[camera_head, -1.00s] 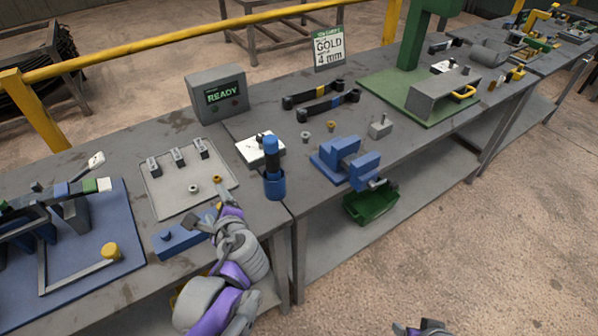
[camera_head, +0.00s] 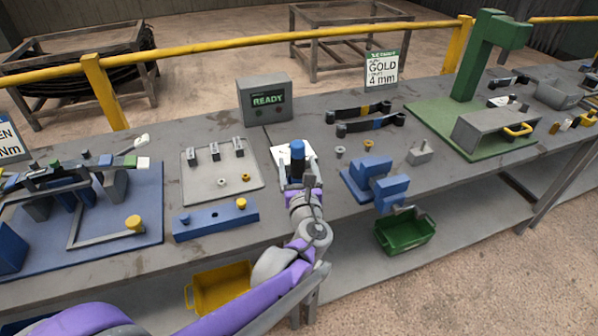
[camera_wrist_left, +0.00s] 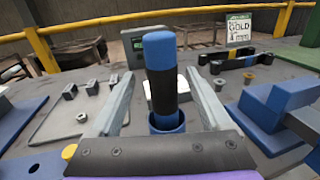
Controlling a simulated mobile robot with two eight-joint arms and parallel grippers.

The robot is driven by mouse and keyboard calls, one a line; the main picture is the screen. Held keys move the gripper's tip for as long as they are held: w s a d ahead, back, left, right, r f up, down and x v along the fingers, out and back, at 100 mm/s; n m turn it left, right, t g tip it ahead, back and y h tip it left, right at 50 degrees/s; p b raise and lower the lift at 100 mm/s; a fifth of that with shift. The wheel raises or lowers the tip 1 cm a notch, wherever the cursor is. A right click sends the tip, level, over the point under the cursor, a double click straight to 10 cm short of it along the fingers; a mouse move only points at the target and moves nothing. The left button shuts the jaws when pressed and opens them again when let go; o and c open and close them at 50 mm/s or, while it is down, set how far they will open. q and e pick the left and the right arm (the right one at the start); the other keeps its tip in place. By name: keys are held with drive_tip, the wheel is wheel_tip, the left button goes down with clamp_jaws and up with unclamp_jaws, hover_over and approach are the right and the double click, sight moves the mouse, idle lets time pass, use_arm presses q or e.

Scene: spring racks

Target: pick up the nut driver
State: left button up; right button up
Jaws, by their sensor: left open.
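The nut driver (camera_head: 297,150) has a thick handle with a blue top and a black lower part. It stands upright in a blue cup, which shows in the left wrist view (camera_wrist_left: 167,128). My left gripper (camera_head: 297,172) is at the driver, on the front side of the bench. In the left wrist view its open fingers (camera_wrist_left: 160,88) stand to the left and right of the handle (camera_wrist_left: 161,75), with a gap on each side. The driver's lower end is hidden in the cup. My right gripper is not in view.
A blue block with a yellow knob (camera_head: 215,217) and a grey tray (camera_head: 195,195) lie to the left. A READY display box (camera_head: 265,98) stands behind. A blue vise (camera_head: 375,180) is to the right. A green bin (camera_head: 405,235) is below the bench edge.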

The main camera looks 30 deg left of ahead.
use_arm(q)
drive_tip(key=x, duration=0.5)
drive_tip(key=shift+w, duration=0.3)
drive_tip(key=shift+c, duration=0.2)
clamp_jaws()
